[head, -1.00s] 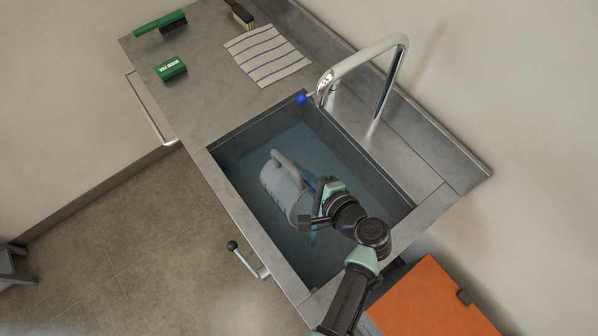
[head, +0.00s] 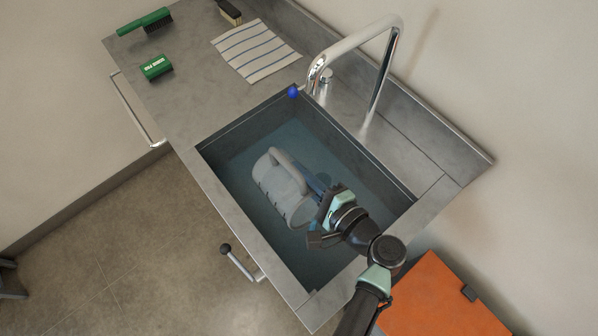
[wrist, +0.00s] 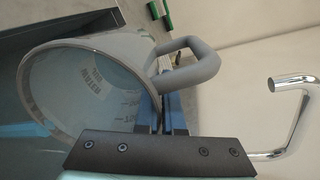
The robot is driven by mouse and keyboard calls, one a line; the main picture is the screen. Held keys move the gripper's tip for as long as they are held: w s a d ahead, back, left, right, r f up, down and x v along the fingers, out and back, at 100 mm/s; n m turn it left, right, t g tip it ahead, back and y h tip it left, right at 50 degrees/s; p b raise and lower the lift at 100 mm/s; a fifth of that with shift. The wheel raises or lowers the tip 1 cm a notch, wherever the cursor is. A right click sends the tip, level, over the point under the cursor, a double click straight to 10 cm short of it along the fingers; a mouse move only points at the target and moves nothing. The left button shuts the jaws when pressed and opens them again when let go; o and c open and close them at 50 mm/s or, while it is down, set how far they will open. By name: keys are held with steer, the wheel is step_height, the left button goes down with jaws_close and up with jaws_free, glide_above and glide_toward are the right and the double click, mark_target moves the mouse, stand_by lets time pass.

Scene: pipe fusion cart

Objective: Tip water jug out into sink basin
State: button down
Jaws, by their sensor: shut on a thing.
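The grey water jug (head: 275,190) is tipped on its side within the outline of the sink basin (head: 365,155). Its handle (head: 290,168) is on the upper side in the head view. The wrist view shows the jug's wide round opening (wrist: 90,95) with printed markings inside, and the grey handle (wrist: 190,65) at the right. My gripper (head: 318,190) is shut on the jug near the handle; its blue fingers (wrist: 172,115) partly hide the grip. I cannot tell whether the jug touches the basin floor, or whether water is left in it.
A chrome faucet (head: 385,75) arches at the basin's far right edge, with a small blue ball (head: 293,93) nearby. A striped cloth (head: 255,50), green block (head: 156,67) and green brush (head: 145,22) lie on the counter. An orange case (head: 440,300) is at the lower right.

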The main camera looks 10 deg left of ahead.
steer(key=shift+s+d+b, duration=0.1)
steer(key=shift+d+b, duration=0.1)
steer(key=shift+b, duration=0.15)
steer(key=shift+s+d+r+t+y+b, duration=0.2)
steer(key=shift+t+y+b, duration=0.15)
steer(key=shift+b, duration=0.2)
steer(key=shift+s+d+r+t+y+b, duration=0.15)
steer(key=shift+d+t+y+b, duration=0.1)
steer(key=shift+b, duration=0.25)
steer(key=shift+s+d+r+y+b, duration=0.15)
steer(key=shift+y+b, duration=0.15)
steer(key=shift+b, duration=0.25)
steer(key=shift+s+d+r+t+b, duration=0.1)
steer(key=shift+s+d+t+b, duration=0.15)
steer(key=shift+b, duration=0.25)
steer(key=shift+s+d+r+t+y+b, duration=0.2)
steer(key=shift+d+t+y+b, duration=0.05)
steer(key=shift+y+b, duration=0.4)
